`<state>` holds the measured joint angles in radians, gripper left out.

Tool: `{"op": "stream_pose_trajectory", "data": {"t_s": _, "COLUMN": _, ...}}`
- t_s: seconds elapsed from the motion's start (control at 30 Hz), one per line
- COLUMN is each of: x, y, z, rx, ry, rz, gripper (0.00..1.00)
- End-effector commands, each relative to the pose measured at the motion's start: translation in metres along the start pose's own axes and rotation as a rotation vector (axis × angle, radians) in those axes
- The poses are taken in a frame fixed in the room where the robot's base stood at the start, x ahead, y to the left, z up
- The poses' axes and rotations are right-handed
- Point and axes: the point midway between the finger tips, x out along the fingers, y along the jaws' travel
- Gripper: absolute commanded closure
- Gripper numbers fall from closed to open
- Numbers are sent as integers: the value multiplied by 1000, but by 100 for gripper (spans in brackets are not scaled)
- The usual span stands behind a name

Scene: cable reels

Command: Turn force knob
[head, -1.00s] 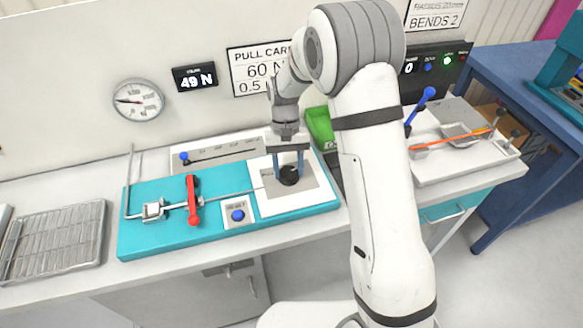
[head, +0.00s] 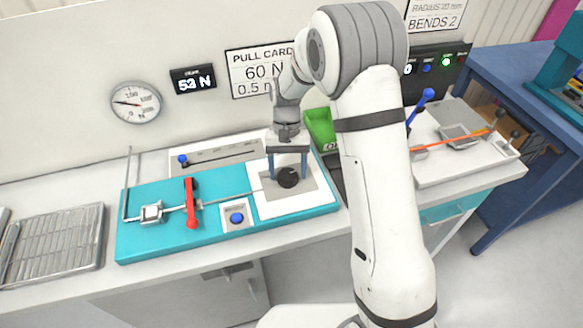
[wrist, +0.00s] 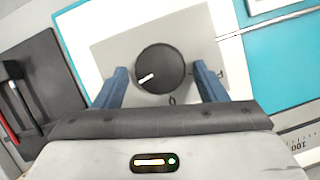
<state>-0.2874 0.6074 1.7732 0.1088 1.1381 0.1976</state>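The black round knob (wrist: 160,68) with a white pointer mark sits on a grey plate; the mark points toward the lower left in the wrist view. It also shows in the head view (head: 288,178). My gripper (wrist: 161,75) is open, its two blue fingers on either side of the knob with a visible gap at each side. In the head view my gripper (head: 289,168) stands over the knob from above. The force display (head: 193,79) on the wall reads about 53 N; its second digit is blurred. The pull card (head: 258,73) shows 60 N.
The teal board (head: 150,242) carries a red lever (head: 190,203), a rod and a blue button (head: 237,217). A dial gauge (head: 136,102) hangs on the wall. A green bin (head: 320,128) stands behind my arm, and a wire rack (head: 55,245) lies at left.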

Motion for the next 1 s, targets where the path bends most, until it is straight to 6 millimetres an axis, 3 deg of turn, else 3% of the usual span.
{"op": "stream_pose_trajectory", "data": {"t_s": 0.33, "x": -3, "y": 0, "z": 0, "rx": -1, "ry": -2, "rz": 0, "gripper": 31}}
{"op": "stream_pose_trajectory", "data": {"t_s": 0.73, "x": -64, "y": 0, "z": -3, "rx": -1, "ry": 0, "rz": 0, "gripper": 31}}
{"op": "stream_pose_trajectory", "data": {"t_s": 1.0, "x": -79, "y": -1, "z": -2, "rx": -2, "ry": -3, "rz": 1, "gripper": 31}}
